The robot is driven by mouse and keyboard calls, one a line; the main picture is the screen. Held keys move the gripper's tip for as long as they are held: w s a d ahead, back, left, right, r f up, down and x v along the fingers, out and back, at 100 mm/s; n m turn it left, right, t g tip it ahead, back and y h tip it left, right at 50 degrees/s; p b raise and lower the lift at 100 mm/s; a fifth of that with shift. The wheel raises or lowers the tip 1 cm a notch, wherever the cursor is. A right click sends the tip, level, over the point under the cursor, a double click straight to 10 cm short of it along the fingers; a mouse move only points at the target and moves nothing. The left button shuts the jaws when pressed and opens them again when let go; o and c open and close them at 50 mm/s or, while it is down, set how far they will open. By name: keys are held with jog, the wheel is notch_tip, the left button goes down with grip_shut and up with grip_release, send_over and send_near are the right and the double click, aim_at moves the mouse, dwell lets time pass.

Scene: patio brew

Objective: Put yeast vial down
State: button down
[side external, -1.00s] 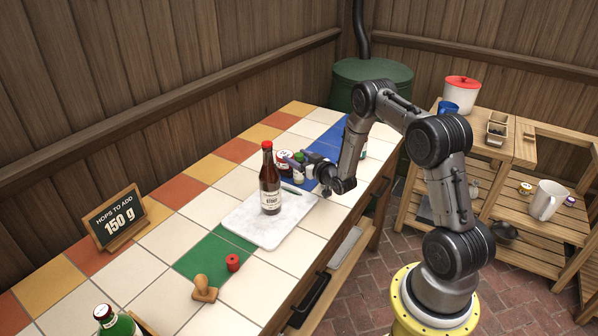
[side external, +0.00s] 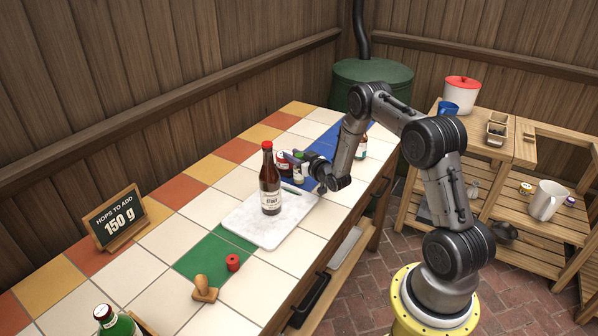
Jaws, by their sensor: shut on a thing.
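My gripper (side external: 297,163) is low over the counter, behind and to the right of the brown bottle. It is shut on a small pale vial with a green top (side external: 298,170), which I take to be the yeast vial. The vial is partly hidden by the fingers, and I cannot tell whether its base touches the counter. A jar with a red and white label (side external: 283,167) stands close to its left; I cannot tell whether they touch.
Another brown bottle (side external: 361,148) stands near the blue tiles (side external: 330,139). The front-left tiles hold a wooden stamp (side external: 204,290) and red spool (side external: 233,263).

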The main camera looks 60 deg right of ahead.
jog(key=shift+r, duration=0.1)
jog(key=shift+r, duration=0.5)
jog(key=s+a+r, duration=0.7)
jog(key=s+r, duration=0.5)
jog(key=s+d+m+g+h, duration=0.1)
jog(key=d+m+g+h, duration=0.3)
jog(key=d, duration=1.1)
jog(key=shift+h, duration=0.5)
jog(key=shift+w+d+f, duration=1.55)
jog(key=shift+d+f, duration=0.1)
jog(key=shift+f, duration=0.5)
jog(key=shift+w+d+f, duration=1.6)
jog(key=shift+d+f, duration=0.1)
jog(key=shift+f, duration=0.45)
jog(key=shift+w+d+f, duration=1.55)
jog(key=shift+d+f, duration=0.1)
jog(key=shift+f, duration=0.5)
